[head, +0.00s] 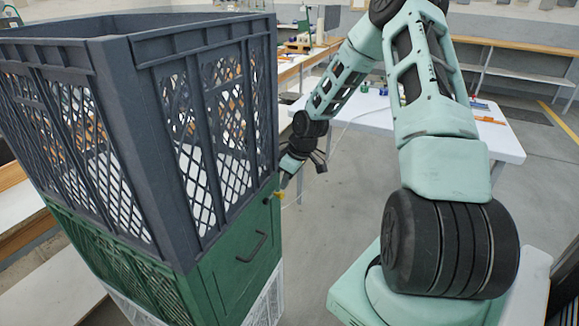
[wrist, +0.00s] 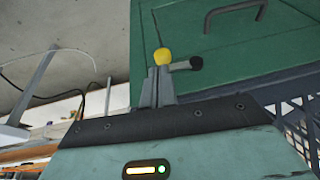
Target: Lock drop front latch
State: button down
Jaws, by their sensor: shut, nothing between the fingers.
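The green crate (head: 238,268) has a drop front panel (wrist: 235,60) with a black bar handle (head: 252,247), also seen in the wrist view (wrist: 235,14). The panel looks upright and flush. The latch (wrist: 182,66) sits near the panel's edge, with a yellow round part and a short grey stem ending in a black knob. In the head view only its yellow part (head: 279,195) shows clearly. My gripper (wrist: 160,74) is shut and empty, its fingertips right at the yellow part; contact is unclear. In the head view my gripper (head: 284,182) is beside the crate's right corner.
A dark grey mesh crate (head: 115,52) is stacked on the green crate, and a white crate (head: 268,302) is below it. A white table (head: 505,140) with small items stands behind my arm. The floor (head: 345,190) between the crates and my base is clear.

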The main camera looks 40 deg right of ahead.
jog(key=shift+a+f, duration=0.15)
jog(key=shift+f, duration=0.5)
jog(key=shift+d+f+y+p, duration=0.2)
jog(key=shift+f+y+p, duration=0.1)
jog(key=shift+y+p, duration=0.3)
notch_tip(320, 180, down, 8)
jog(key=m+g+y+b, duration=0.3)
jog(key=y+b, duration=0.9)
jog(key=shift+a+r+y, duration=0.25)
jog(key=shift+y, duration=0.05)
